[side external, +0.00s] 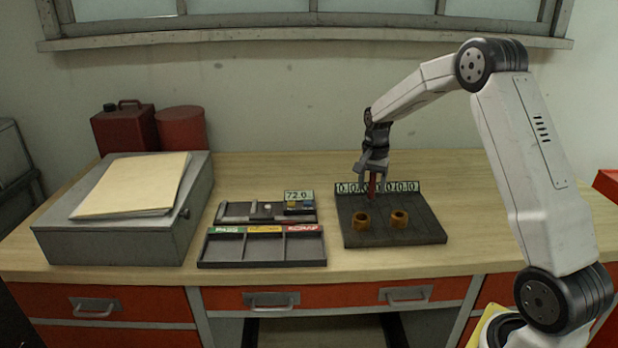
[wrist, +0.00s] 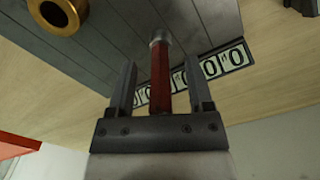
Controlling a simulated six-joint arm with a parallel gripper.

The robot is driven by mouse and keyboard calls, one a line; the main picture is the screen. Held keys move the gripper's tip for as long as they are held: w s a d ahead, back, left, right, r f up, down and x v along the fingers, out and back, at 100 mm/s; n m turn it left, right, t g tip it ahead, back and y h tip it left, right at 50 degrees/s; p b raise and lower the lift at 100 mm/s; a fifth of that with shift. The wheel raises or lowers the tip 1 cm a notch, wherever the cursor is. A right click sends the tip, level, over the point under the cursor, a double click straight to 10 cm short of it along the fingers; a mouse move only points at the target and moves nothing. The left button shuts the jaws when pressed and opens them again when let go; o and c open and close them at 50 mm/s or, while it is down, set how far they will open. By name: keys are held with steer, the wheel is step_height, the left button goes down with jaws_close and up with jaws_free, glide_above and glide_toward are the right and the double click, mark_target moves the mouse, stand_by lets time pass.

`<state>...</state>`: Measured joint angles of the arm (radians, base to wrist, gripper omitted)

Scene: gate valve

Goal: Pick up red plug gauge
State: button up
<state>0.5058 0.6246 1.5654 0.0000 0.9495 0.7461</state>
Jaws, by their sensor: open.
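The red plug gauge (wrist: 160,80) is a red rod with a grey metal tip, seen in the wrist view between the two fingers of my gripper (wrist: 153,85). There is a visible gap on each side of it, so the fingers do not touch it. In the side view the red plug gauge (side external: 372,185) shows as a small red upright piece below my gripper (side external: 373,178), at the back of the dark board (side external: 415,232). My gripper is open around it. The gauge's lower end is hard to make out.
A number strip (side external: 405,187) runs behind. A sorting tray (side external: 262,247), a fixture with a display (side external: 298,196) and a grey box (side external: 110,235) stand left.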

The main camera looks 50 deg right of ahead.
jaws_close()
steer(key=shift+r, duration=0.15)
stand_by(0.4)
steer(key=shift+r, duration=0.9)
steer(key=s+a+r, duration=0.2)
steer(key=s+r, duration=0.3)
steer(key=s, duration=0.1)
steer(key=s+a+r, duration=0.3)
steer(key=s+r, duration=0.3)
steer(key=shift+s+a, duration=0.35)
steer(key=shift+s, duration=0.05)
